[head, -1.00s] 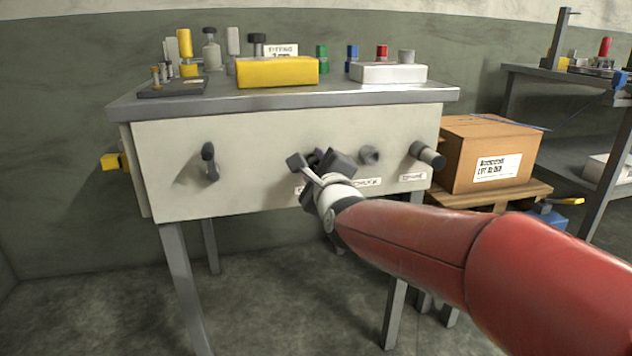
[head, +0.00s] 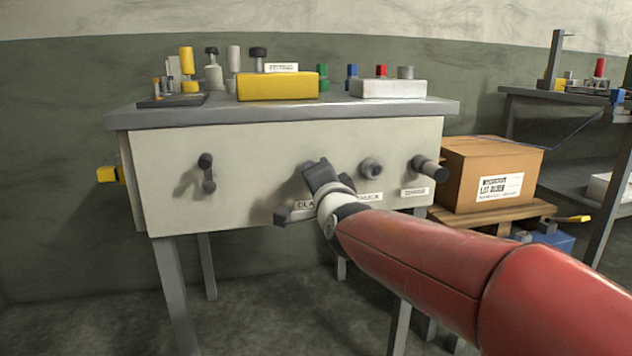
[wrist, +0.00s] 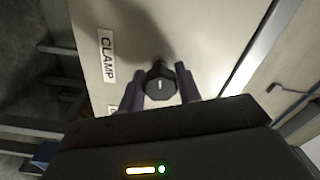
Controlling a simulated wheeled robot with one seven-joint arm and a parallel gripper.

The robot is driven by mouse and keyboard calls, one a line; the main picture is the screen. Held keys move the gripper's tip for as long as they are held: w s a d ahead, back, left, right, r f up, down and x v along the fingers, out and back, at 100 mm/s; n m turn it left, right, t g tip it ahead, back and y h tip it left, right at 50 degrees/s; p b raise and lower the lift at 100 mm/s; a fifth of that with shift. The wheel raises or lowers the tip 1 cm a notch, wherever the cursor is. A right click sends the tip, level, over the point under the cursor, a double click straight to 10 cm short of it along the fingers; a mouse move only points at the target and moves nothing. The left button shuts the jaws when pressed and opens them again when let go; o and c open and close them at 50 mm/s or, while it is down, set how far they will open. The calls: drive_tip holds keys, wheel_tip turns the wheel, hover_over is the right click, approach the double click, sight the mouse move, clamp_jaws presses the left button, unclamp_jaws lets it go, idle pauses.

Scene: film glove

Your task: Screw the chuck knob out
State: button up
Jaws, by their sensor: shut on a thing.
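My gripper (head: 318,170) is at the panel front, its fingers on either side of a dark faceted knob (wrist: 160,82) in the wrist view. It is shut on that knob. The knob stands by the CLAMP label (wrist: 107,55); in the head view the gripper hides it and part of that label (head: 303,205). A separate grey round knob (head: 371,168), free of the gripper, sits to the right, above the label reading CHUCK (head: 369,197). The wrist view shows only the start of a second label.
A dark lever (head: 207,172) is on the panel's left, and a protruding dark knob (head: 430,169) on its right. The bench top (head: 220,110) holds a yellow block (head: 277,87) and a white block (head: 388,89). A cardboard box (head: 490,172) stands to the right.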

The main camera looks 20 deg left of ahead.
drive_tip(key=n, duration=0.5)
drive_tip(key=shift+n, duration=0.4)
drive_tip(key=n+p, duration=0.1)
drive_tip(key=n, duration=0.3)
drive_tip(key=n+p, duration=0.1)
drive_tip(key=n, duration=0.4)
drive_tip(key=n+p, duration=0.1)
drive_tip(key=n, duration=0.4)
drive_tip(key=shift+r, duration=0.15)
drive_tip(key=n+p, duration=0.1)
drive_tip(key=n, duration=0.4)
drive_tip(key=shift+w+n, duration=0.1)
drive_tip(key=shift+n, duration=0.3)
drive_tip(key=n+p, duration=0.1)
drive_tip(key=n, duration=0.3)
drive_tip(key=shift+d+n, duration=0.1)
drive_tip(key=shift+n, duration=0.2)
drive_tip(key=n+p, duration=0.1)
drive_tip(key=n, duration=0.4)
drive_tip(key=shift+r, duration=0.1)
drive_tip(key=shift+n+p, duration=0.35)
drive_tip(key=shift+n, duration=1.95)
